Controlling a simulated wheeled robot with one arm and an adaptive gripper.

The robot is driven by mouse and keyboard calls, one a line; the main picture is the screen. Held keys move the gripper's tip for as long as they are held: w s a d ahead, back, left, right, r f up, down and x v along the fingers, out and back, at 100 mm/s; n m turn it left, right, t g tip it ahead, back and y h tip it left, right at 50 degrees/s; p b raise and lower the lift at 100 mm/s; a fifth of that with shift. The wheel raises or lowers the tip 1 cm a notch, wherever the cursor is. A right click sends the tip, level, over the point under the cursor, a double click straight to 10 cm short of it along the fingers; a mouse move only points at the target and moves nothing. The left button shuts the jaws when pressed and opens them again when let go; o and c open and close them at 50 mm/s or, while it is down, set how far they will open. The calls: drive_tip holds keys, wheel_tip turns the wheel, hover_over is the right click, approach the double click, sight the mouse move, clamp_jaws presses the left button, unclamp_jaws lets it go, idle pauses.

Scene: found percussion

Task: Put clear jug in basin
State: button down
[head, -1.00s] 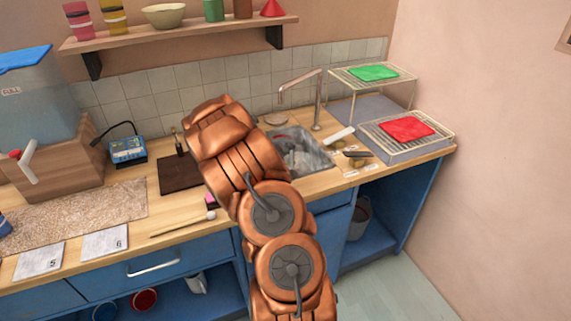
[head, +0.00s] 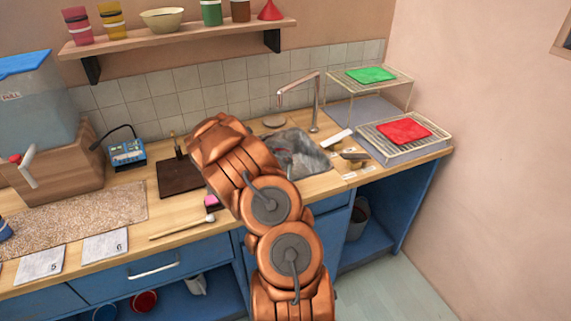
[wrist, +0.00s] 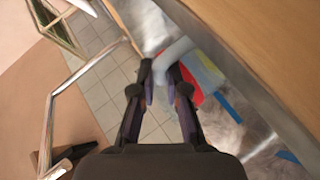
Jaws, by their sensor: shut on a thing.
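The basin (head: 308,158) is a grey metal sink set in the wooden counter, partly hidden by my arm in the head view. Its steel wall also shows at the right in the wrist view (wrist: 262,88). My gripper (wrist: 162,66) is at the basin, its fingers shut on a pale, curved piece that looks like part of the clear jug (wrist: 174,50). The jug's full outline is hard to tell. Red, yellow and blue patches show just beyond the right finger. In the head view my arm hides the gripper.
A faucet (head: 316,105) stands behind the basin and also runs along the left of the wrist view. A rack with a red cloth (head: 404,130) is at right. A dark board (head: 180,177) lies left of the basin.

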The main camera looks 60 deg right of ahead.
drive_tip(key=shift+a+f, duration=0.1)
drive_tip(key=shift+f, duration=0.5)
drive_tip(key=c, duration=1.2)
unclamp_jaws()
drive_tip(key=shift+s+f, duration=0.15)
drive_tip(key=shift+f, duration=0.15)
drive_tip(key=shift+a, duration=0.1)
drive_tip(key=w+r+b+v, duration=0.1)
drive_tip(key=r+b+v, duration=0.1)
drive_tip(key=v, duration=1)
drive_tip(key=shift+s+d+b, duration=0.2)
drive_tip(key=shift+s+b, duration=0.1)
drive_tip(key=shift+b, duration=0.15)
